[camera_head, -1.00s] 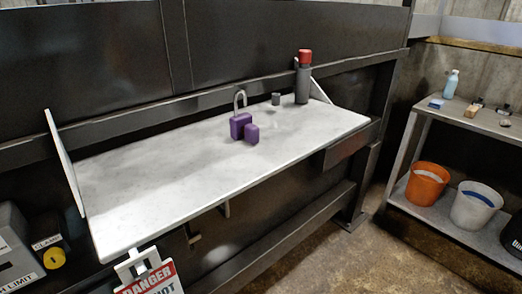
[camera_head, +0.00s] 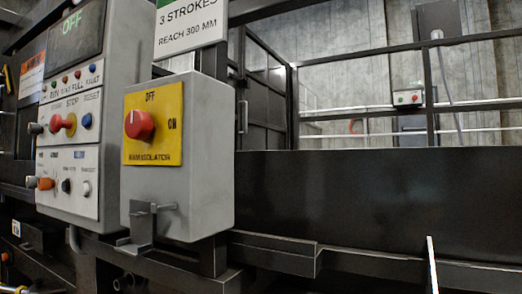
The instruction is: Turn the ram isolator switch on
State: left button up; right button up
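The ram isolator is a grey box (camera_head: 205,155) left of centre, with a yellow plate (camera_head: 168,148) lettered OFF at the top, ON at the right and RAM ISOLATOR below. Its red rotary knob (camera_head: 139,126) sits on the plate, and its white mark points up, toward OFF. A grey metal bracket with a small pin (camera_head: 145,222) stands at the lower front of the box; no padlock shows on it. Neither of my grippers is in view.
Left of the isolator is a control panel (camera_head: 85,150) with buttons and a display reading OFF. A sign (camera_head: 188,28) hangs above. A dark wall (camera_head: 370,195) and rail lie right. A white upright edge (camera_head: 432,265) shows at the lower right.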

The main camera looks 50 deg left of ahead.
aim_at(139, 124)
jog(key=u, duration=2.05)
